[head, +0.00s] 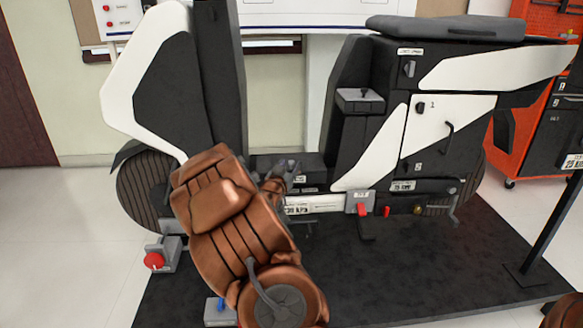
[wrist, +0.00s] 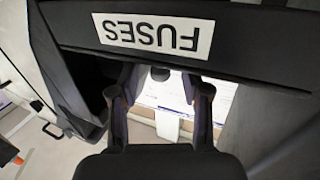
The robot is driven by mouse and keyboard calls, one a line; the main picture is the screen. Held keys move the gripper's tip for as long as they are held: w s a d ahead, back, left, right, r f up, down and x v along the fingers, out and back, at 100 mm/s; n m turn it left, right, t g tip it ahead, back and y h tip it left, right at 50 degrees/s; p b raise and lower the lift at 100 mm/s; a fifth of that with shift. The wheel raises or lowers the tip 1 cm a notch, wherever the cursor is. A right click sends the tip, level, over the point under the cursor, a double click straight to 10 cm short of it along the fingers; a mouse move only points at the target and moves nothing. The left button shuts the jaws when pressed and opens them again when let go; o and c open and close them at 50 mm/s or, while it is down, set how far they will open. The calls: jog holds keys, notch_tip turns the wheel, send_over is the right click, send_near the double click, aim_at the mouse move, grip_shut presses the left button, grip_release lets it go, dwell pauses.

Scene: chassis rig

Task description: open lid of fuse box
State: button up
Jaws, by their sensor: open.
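The fuse box (head: 290,162) is a low black box in the footwell of the black and white scooter-like rig in the head view. In the wrist view its dark panel (wrist: 255,62) crosses the top, with a white FUSES label (wrist: 157,35) upside down. No raised lid is seen. My gripper (head: 281,174) is at the front left of the box, partly hidden by my arm. In the wrist view my gripper (wrist: 158,92) is open, its fingers apart near the panel's lower edge. A small dark knob (wrist: 160,73) shows between them; I cannot tell contact.
The rig's front column (head: 217,80) stands left of the box and the seat body (head: 350,130) right. A grey block with a red knob (head: 154,260) stands at lower left. An orange cabinet (head: 530,120) is at right. The black mat (head: 400,285) has free room in front.

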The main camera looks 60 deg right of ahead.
jog(key=shift+x, duration=1)
grip_shut()
